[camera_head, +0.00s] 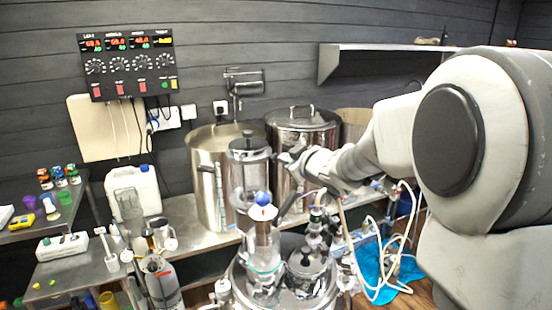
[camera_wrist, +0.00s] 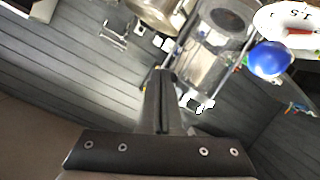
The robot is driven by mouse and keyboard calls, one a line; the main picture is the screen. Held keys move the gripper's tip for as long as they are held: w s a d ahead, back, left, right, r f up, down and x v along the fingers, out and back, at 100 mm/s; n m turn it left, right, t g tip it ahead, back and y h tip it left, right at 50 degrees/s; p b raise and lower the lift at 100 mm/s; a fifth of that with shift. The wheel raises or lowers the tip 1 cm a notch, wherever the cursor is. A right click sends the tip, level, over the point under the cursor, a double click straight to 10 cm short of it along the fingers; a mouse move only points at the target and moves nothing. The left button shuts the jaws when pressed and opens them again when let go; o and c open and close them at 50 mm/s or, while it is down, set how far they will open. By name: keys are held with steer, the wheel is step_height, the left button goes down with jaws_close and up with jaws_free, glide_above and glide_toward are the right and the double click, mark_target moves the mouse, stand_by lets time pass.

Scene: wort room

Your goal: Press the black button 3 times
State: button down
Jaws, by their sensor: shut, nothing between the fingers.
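I cannot pick out the black button for certain in either view. The black control panel (camera_head: 127,63) hangs on the wall at upper left in the head view, with red digits, round knobs, red switches and small green and yellow buttons. My gripper (camera_head: 286,158) is in front of the metal pots, far to the right of the panel and apart from it. In the wrist view my gripper (camera_wrist: 164,74) is shut, with its dark fingers together and nothing between them. The wrist view does not show the panel.
A blue ball (camera_head: 262,198) tops glassware just below my gripper; the ball also shows in the wrist view (camera_wrist: 270,60). A glass cylinder (camera_head: 249,172) and steel pots (camera_head: 215,200) stand close by. A wall shelf (camera_head: 375,50) is above my arm. A white canister (camera_head: 135,190) stands left.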

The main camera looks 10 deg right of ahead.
steer(key=shift+w+a, duration=0.2)
steer(key=shift+a, duration=0.2)
stand_by(0.5)
steer(key=shift+s+d+p, duration=0.3)
steer(key=shift+s+d, duration=0.15)
steer(key=shift+d, duration=0.35)
steer(key=shift+s+d+p, duration=0.35)
steer(key=shift+s+d, duration=0.05)
steer(key=shift+d, duration=0.35)
steer(key=shift+s+d+p, duration=0.3)
steer(key=shift+s+d, duration=0.1)
steer(key=shift+d, duration=0.3)
steer(key=shift+s+d+p, duration=0.35)
steer(key=shift+s+d, duration=0.05)
steer(key=shift+d, duration=0.35)
